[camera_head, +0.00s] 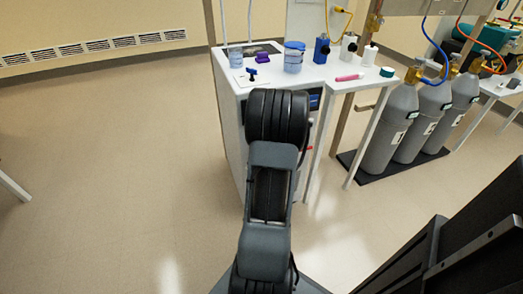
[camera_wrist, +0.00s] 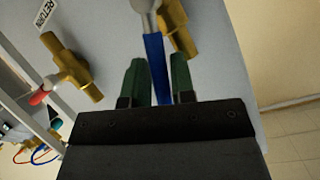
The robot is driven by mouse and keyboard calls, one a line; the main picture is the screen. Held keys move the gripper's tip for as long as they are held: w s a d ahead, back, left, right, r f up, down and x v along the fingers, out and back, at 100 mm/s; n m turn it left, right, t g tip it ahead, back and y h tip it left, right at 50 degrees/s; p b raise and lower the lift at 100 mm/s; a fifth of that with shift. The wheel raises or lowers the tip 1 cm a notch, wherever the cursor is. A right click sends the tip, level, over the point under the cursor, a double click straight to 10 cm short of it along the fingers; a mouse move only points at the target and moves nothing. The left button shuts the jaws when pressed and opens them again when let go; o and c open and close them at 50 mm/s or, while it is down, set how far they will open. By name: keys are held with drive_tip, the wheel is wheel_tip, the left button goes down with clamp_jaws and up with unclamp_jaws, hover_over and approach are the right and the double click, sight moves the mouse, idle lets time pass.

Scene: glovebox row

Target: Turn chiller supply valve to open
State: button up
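In the wrist view a blue lever handle (camera_wrist: 155,66) hangs from a grey stem on a brass valve (camera_wrist: 180,30), which is mounted on a grey panel. My gripper (camera_wrist: 158,62) has its two green fingers on either side of the blue lever, one left and one right. The gaps are very narrow, and I cannot tell whether the fingers press on it. The lever's lower end is hidden behind the gripper body. In the head view my gripper and the blue lever are hidden behind my arm, at the front of the white chiller cabinet (camera_head: 231,130).
A second brass valve (camera_wrist: 70,68) with a red handle (camera_wrist: 40,96) sits left, below a RETURN label (camera_wrist: 45,12). A side table (camera_head: 352,80) and grey gas cylinders (camera_head: 391,130) stand right of the cabinet. Open floor (camera_head: 110,150) lies to the left.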

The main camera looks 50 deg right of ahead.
drive_tip(key=o, duration=0.3)
drive_tip(key=p+v, duration=1.3)
drive_tip(key=p, duration=0.3)
drive_tip(key=shift+s+a+r, duration=0.15)
drive_tip(key=shift+a+r, duration=0.05)
drive_tip(key=shift+r, duration=0.1)
